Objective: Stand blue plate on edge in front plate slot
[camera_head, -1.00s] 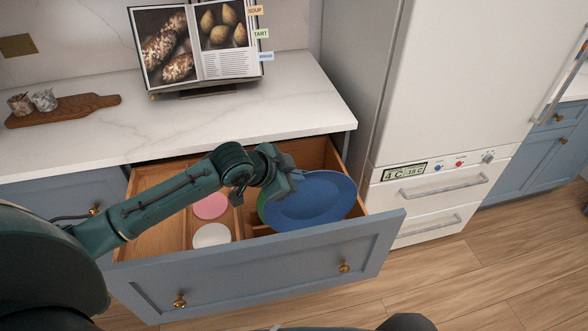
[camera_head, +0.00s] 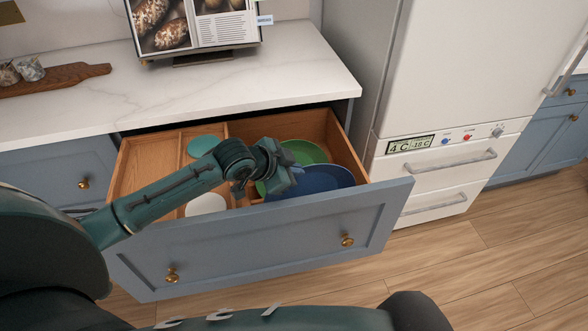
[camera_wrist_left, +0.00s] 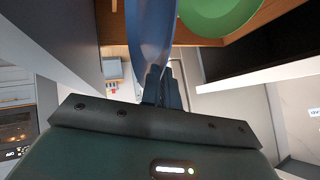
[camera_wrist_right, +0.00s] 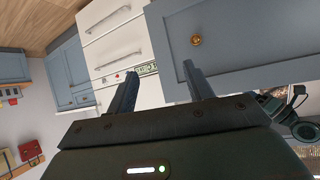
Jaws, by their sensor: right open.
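The blue plate (camera_head: 322,178) is in the right part of the open drawer, its lower part hidden by the drawer front. My left gripper (camera_head: 285,178) is at the plate's left side. In the left wrist view the blue plate (camera_wrist_left: 150,30) shows nearly edge-on, with the left fingers (camera_wrist_left: 160,88) closed on its rim. The front plate slot is hidden behind the plate, arm and drawer front, so I cannot tell whether the plate is seated. My right gripper (camera_wrist_right: 158,78) is open and empty, outside in front of the cabinets.
A green plate (camera_head: 308,152) stands behind the blue one; it also shows in the left wrist view (camera_wrist_left: 215,12). Left in the drawer (camera_head: 143,165) are a teal disc (camera_head: 203,145) and a white disc (camera_head: 206,204). The fridge (camera_head: 455,80) stands at the right, the counter (camera_head: 220,90) behind.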

